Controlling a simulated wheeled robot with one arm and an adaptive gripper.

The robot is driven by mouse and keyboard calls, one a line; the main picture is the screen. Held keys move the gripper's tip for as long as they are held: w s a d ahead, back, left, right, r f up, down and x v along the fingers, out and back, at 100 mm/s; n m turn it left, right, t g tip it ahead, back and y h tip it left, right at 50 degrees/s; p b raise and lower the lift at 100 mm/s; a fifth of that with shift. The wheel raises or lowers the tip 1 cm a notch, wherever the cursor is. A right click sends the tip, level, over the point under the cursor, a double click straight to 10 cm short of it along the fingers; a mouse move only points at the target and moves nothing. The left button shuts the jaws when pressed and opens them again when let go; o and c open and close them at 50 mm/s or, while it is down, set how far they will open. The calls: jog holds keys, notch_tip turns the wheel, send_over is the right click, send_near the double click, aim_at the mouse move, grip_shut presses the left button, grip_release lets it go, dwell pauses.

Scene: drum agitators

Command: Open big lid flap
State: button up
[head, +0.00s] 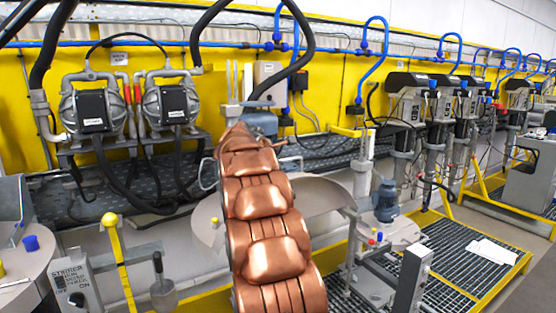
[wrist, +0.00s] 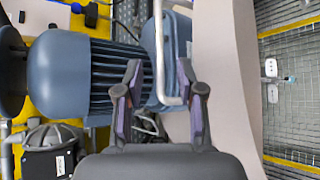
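The big round beige-grey lid (head: 320,196) lies behind my copper-coloured arm in the head view, which hides its middle. In the wrist view a beige panel that looks like part of it (wrist: 228,75) stands right of my gripper. A pale bent metal bar, looking like a handle (wrist: 159,55), runs between the fingers of my gripper (wrist: 160,75). The fingers are apart, and I see no clear contact with the bar. A metal loop (head: 208,173) shows left of my arm in the head view. My gripper's fingers are hidden in the head view.
A blue-grey motor (wrist: 75,75) fills the left of the wrist view, close to the fingers. Two pumps (head: 90,108) hang on the yellow wall at left. A small blue motor (head: 385,201) stands right of the lid. Metal grating (head: 465,250) lies at lower right.

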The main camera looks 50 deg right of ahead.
jog(key=shift+v, duration=1.45)
jog(key=s+a+f+m+g+y, duration=0.15)
jog(key=s+a+f, duration=0.35)
jog(key=a, duration=0.5)
jog(key=s+a+f+m+y+b, duration=0.1)
jog(key=s+a+f+m+y, duration=0.25)
jog(key=a, duration=0.75)
jog(key=s+a+f+m+g+y, duration=0.1)
jog(key=s+a+f+y, duration=0.1)
jog(key=s+a+f, duration=0.6)
jog(key=s+a+f+m+g+y, duration=0.1)
jog(key=s+a+f, duration=0.4)
jog(key=s+a, duration=0.5)
jog(key=s+a+f+m+g+y, duration=0.2)
jog(key=s+a+f+y, duration=0.2)
jog(key=s+a, duration=0.7)
jog(key=a+f, duration=0.1)
jog(key=a, duration=0.1)
jog(key=shift+s+a+b, duration=0.3)
jog(key=shift+a+b, duration=0.1)
jog(key=shift+g, duration=0.25)
